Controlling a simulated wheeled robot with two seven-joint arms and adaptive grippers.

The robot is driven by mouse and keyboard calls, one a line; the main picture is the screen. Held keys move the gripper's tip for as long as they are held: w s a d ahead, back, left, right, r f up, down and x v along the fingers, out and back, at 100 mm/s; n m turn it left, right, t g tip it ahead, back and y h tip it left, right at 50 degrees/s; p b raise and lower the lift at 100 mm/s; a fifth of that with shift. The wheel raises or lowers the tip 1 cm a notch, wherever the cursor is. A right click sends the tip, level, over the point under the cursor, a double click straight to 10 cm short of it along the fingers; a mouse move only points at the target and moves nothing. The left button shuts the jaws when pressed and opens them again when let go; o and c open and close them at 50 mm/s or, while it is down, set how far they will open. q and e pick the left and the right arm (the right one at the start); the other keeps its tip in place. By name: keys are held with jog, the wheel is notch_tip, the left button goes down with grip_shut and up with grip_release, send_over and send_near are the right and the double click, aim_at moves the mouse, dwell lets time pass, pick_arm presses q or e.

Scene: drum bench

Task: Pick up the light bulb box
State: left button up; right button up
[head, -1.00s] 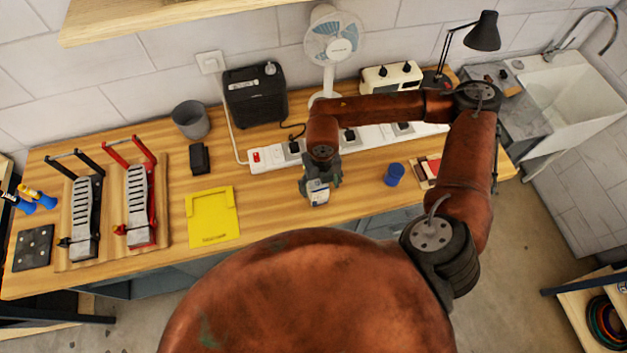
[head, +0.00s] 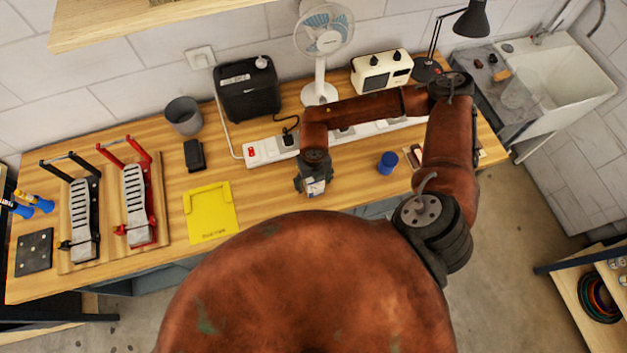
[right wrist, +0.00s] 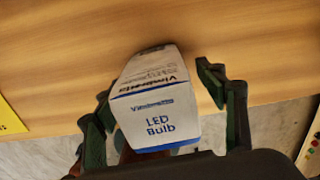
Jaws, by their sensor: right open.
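The light bulb box (right wrist: 155,100) is a small white carton with blue lettering reading "LED Bulb". In the right wrist view it sits between the two dark fingers of my right gripper (right wrist: 157,84), with gaps showing beside it. In the head view the box (head: 315,188) is a small white patch under my right gripper (head: 311,185), near the front edge of the wooden bench. The gripper is open around the box and hides most of it in the head view. My left gripper is out of view.
A yellow tray (head: 210,213) lies left of the box, and a blue cup (head: 388,163) stands to its right. A white power strip (head: 262,151) runs behind my right gripper. Two pedals (head: 135,203) stand at the left. Bare bench lies between tray and box.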

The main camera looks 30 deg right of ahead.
jog(key=shift+c, duration=0.3)
jog(key=c, duration=1.2)
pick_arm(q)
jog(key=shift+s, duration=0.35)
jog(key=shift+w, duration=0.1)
pick_arm(e)
jog(key=shift+r, duration=0.1)
jog(key=shift+r+b, duration=0.35)
jog(key=shift+r, duration=0.2)
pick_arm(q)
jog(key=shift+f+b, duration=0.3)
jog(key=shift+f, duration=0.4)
pick_arm(e)
jog(key=s+a+r, duration=0.1)
jog(key=s+r, duration=0.3)
jog(key=s+a+r, duration=0.1)
jog(key=s+r, duration=0.3)
jog(key=s, duration=0.1)
jog(key=s+a+r, duration=0.1)
jog(key=s+r, duration=0.3)
jog(key=shift+s+a, duration=0.2)
jog(key=shift+s, duration=0.15)
